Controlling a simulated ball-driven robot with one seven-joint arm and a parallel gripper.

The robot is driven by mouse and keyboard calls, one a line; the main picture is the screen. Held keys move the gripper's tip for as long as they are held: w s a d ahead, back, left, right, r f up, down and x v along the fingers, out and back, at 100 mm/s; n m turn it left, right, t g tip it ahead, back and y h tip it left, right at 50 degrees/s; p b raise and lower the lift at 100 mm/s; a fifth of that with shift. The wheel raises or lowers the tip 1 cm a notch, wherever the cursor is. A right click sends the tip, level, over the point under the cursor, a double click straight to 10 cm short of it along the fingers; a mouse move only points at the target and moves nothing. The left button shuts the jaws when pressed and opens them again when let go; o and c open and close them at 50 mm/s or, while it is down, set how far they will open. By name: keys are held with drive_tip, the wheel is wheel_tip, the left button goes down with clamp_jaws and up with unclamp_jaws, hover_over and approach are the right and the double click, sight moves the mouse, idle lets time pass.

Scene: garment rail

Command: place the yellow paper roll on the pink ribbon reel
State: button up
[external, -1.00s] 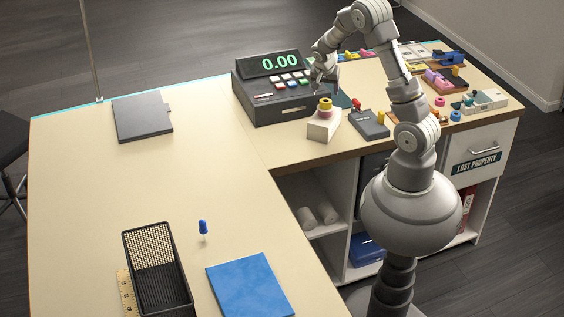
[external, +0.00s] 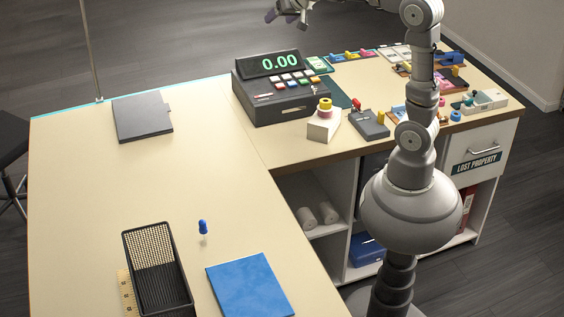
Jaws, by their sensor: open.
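The yellow paper roll (external: 325,102) sits on top of the pink ribbon reel (external: 325,111). The pink reel rests on a whitish block (external: 322,127) in front of the cash register's right side. The yellow roll looks upright and about centred on the reel. My gripper (external: 285,17) is open and empty at the top edge of the view, well above and to the left of the stack. It touches nothing there.
The cash register (external: 283,97) stands just left of the stack. A dark grey box (external: 369,125) with red and yellow pieces is to the right. Several small coloured items crowd the far right counter.

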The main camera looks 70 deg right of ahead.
drive_tip(key=s+a+r+n+t+y, duration=0.1)
drive_tip(key=s+a+r+n+t, duration=0.1)
drive_tip(key=a+r, duration=0.3)
drive_tip(key=s+a+r+n+t+y, duration=0.1)
drive_tip(key=s+a+r+n+t, duration=0.1)
drive_tip(key=r, duration=1.1)
drive_tip(key=s+a+r+n+t+y, duration=0.1)
drive_tip(key=s+a+r+n+t, duration=0.2)
drive_tip(key=a+r, duration=0.5)
drive_tip(key=shift+s+a+r+n+y, duration=0.35)
drive_tip(key=shift+s+n, duration=0.25)
drive_tip(key=shift+s, duration=0.3)
drive_tip(key=shift+d, duration=0.1)
